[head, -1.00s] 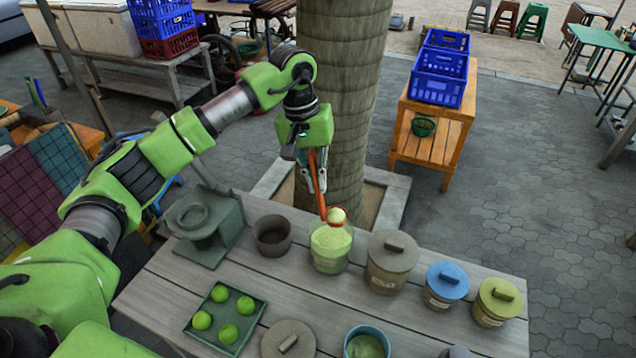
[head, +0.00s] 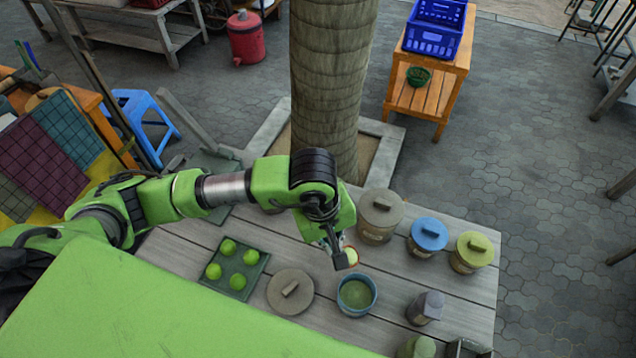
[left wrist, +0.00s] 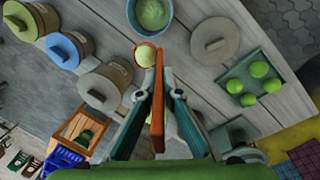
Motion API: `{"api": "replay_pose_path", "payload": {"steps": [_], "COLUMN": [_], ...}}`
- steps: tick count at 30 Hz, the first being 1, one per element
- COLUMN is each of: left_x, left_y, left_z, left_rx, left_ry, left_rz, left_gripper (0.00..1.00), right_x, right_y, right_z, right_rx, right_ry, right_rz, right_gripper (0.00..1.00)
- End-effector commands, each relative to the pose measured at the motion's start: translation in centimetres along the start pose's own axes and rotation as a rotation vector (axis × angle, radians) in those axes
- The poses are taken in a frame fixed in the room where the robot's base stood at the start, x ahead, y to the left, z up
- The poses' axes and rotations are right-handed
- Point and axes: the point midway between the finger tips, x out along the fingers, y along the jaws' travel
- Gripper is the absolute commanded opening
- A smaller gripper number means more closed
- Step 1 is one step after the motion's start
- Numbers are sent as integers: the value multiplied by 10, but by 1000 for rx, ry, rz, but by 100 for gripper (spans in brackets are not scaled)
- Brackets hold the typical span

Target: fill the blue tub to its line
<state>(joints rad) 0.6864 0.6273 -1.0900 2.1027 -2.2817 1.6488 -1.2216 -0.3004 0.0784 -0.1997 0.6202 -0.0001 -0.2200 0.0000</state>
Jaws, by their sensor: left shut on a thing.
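The blue tub (head: 357,294) stands on the grey plank table with green powder in it. It also shows at the top of the left wrist view (left wrist: 152,14). Its line cannot be made out. My left gripper (left wrist: 157,90) is shut on the handle of an orange-red scoop (left wrist: 158,100). The scoop's bowl (head: 350,255) carries a heaped pale green load and hangs just behind the tub, apart from its opening in the head view. The glass jar of pale green powder is hidden behind my arm in the head view. My right gripper is not in view.
A round grey lid (head: 291,291) lies left of the tub, with a tray (head: 258,262) of green balls beyond it. Lidded pots in grey (head: 381,215), blue (head: 429,236) and yellow-green (head: 472,252) stand behind and right. A small grey container (head: 426,308) stands right of the tub.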

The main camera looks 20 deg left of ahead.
Motion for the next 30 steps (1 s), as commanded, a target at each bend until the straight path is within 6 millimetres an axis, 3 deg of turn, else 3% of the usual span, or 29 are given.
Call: {"api": "replay_pose_path", "payload": {"steps": [1,6,12,19,29,30], "left_x": [-11,-19,-22,-16,-8,-1], "left_y": [2,2,0,-7,-18,-19], "left_z": [22,66,85,70,33,30], "left_rx": [-39,-182,-265,-301,-348,-353], "left_ry": [-1,25,35,-83,-410,-453], "left_rz": [1,2,-1,12,62,63], "left_gripper": [0,0,0,0,0,0], "right_x": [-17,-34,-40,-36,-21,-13], "right_y": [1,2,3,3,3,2], "right_z": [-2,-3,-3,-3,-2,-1], "right_rx": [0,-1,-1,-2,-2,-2], "right_ry": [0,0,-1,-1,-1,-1], "right_rz": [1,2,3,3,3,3], "right_gripper": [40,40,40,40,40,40]}}
